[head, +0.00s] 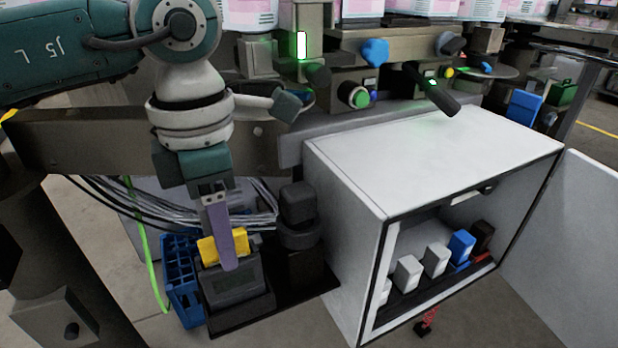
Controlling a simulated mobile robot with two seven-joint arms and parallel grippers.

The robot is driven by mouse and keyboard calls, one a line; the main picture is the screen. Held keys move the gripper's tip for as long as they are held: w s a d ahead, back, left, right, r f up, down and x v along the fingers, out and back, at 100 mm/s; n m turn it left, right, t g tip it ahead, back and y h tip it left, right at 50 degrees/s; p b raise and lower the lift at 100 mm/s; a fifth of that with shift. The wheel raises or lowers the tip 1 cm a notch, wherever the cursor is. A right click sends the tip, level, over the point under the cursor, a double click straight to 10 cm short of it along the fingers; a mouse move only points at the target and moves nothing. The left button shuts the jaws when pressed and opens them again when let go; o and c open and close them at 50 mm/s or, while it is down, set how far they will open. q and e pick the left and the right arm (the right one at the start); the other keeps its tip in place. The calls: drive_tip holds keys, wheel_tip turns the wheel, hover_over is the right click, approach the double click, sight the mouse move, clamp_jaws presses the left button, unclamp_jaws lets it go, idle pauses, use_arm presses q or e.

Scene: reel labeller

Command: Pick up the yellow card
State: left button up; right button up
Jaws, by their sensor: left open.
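The yellow card (209,251) stands at the back of a dark grey device (232,285) with a small display, low at the left. My left gripper (228,262) comes down from above, its purple finger in front of the card and partly covering it. Only one finger shows clearly, so the gap between the fingers is hidden. The gripper is open, and I cannot tell whether it touches the card. My right gripper is not in view.
A blue rack (180,280) stands left of the device. A black cylindrical unit (299,235) stands to its right. A white cabinet (440,160) with an open door (590,235) holds several small blocks. Cables hang behind the gripper.

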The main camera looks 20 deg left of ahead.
use_arm(q)
drive_tip(key=shift+f, duration=0.1)
drive_tip(key=shift+c, duration=0.3)
clamp_jaws()
idle(1.0)
